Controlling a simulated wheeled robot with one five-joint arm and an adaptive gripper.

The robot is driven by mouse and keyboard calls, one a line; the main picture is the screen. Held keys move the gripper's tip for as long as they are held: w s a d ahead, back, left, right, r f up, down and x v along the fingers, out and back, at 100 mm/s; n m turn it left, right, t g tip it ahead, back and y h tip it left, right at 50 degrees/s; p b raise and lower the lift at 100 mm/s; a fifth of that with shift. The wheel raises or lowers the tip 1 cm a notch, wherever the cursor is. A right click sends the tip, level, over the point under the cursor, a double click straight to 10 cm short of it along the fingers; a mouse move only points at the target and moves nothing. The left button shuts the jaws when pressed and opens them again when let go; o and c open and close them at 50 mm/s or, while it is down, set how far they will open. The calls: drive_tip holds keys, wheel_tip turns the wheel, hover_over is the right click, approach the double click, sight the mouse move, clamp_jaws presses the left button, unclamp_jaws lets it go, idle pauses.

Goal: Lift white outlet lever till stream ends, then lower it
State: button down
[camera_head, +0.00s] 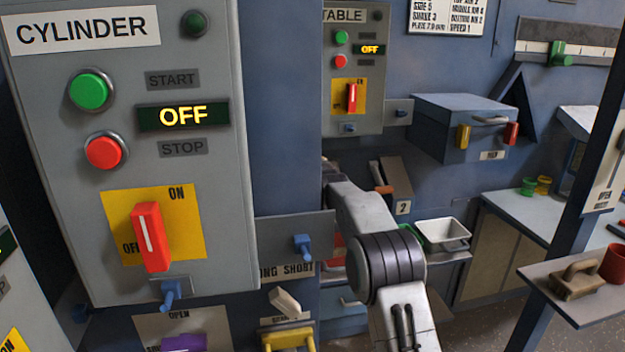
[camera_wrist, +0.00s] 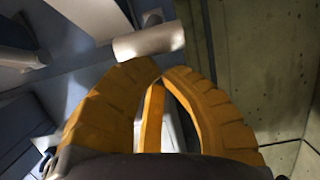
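In the wrist view, a white cylindrical bar (camera_wrist: 150,42), which looks like the lever's handle, lies just beyond my fingertips. In the head view my arm reaches away beside the cylinder panel, and my gripper is hidden. The outlet and any stream are not clearly visible.
The grey CYLINDER panel (camera_head: 220,215) fills the left and reads OFF. A TABLE panel (camera_head: 375,100) behind also reads OFF. A blue-grey box (camera_head: 440,135) juts from the wall. A white tray (camera_head: 443,248) sits right of my arm. A shelf (camera_head: 537,272) holds a brush (camera_head: 577,281).

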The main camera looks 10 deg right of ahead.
wheel_tip(320, 180, down, 7)
drive_tip(key=s+t+b, duration=0.1)
drive_tip(key=t+b, duration=0.4)
drive_tip(key=b, duration=1.4)
drive_tip(key=shift+f, duration=0.4)
drive_tip(key=shift+f+b, duration=0.1)
drive_tip(key=shift+b, duration=0.2)
